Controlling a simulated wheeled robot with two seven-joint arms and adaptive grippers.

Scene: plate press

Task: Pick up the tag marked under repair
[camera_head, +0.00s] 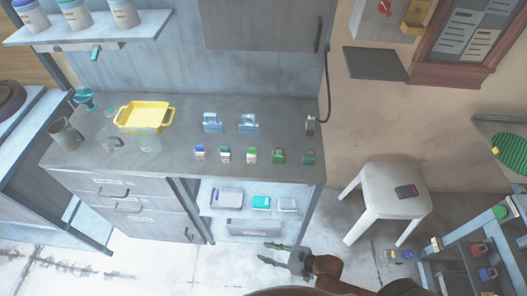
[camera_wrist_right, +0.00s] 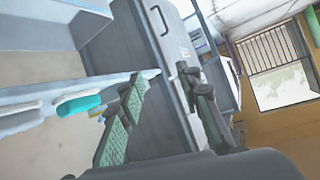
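I cannot make out a tag marked under repair; no lettering is readable at this size. Small blue, green and white items (camera_head: 225,155) stand in a row along the front of the grey worktop (camera_head: 185,170). Two pale blue holders (camera_head: 212,122) stand behind them. My right gripper (camera_head: 272,254) is low in front of the open shelves under the worktop, fingers pointing left. In the right wrist view its green padded fingers (camera_wrist_right: 165,122) are spread apart with nothing between them. A teal item (camera_wrist_right: 78,106) lies on a shelf to their left. My left gripper is out of view.
A yellow tray (camera_head: 145,106) sits at the worktop's left. A white stool (camera_head: 385,190) with a dark, red-marked object stands on the right. A rack (camera_head: 480,265) with padlock-like items is at the lower right. A framed board (camera_head: 478,30) hangs on the wall.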

